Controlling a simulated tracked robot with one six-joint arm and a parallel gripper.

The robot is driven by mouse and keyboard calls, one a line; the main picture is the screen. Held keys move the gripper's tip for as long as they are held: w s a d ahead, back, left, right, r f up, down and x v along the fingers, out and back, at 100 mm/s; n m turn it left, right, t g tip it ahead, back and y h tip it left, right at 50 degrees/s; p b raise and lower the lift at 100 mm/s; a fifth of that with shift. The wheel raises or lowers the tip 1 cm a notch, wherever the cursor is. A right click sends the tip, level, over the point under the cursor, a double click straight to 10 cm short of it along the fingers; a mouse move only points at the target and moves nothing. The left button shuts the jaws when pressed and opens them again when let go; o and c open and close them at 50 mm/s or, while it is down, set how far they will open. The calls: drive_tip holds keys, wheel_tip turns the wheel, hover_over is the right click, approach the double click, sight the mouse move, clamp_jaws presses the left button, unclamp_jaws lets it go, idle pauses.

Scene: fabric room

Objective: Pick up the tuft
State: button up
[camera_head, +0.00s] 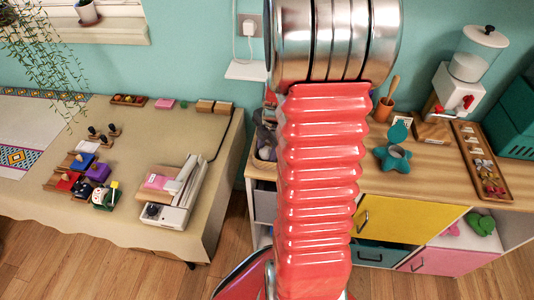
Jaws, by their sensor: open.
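I cannot pick out the tuft for certain in the head view. A narrow wooden tray (511,196) at the right holds several small pale, pink and dark pieces, too small to name surely. My arm, with red ribbed bellows and a silver metal drum, stands upright through the middle of the view and hides part of the wooden counter (449,189) and wall. My gripper is not visible in this view.
A cloth-covered table (130,218) at left carries a white device (175,213), colored blocks and small figures. Wooden floor (110,272) lies in front.

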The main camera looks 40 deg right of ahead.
sight(266, 153)
drive_tip(key=shift+w+f, duration=0.1)
drive_tip(key=shift+f, duration=0.3)
drive_tip(key=shift+c, duration=1.4)
wheel_tip(266, 153, up, 10)
drive_tip(key=shift+a, duration=0.1)
idle(0.5)
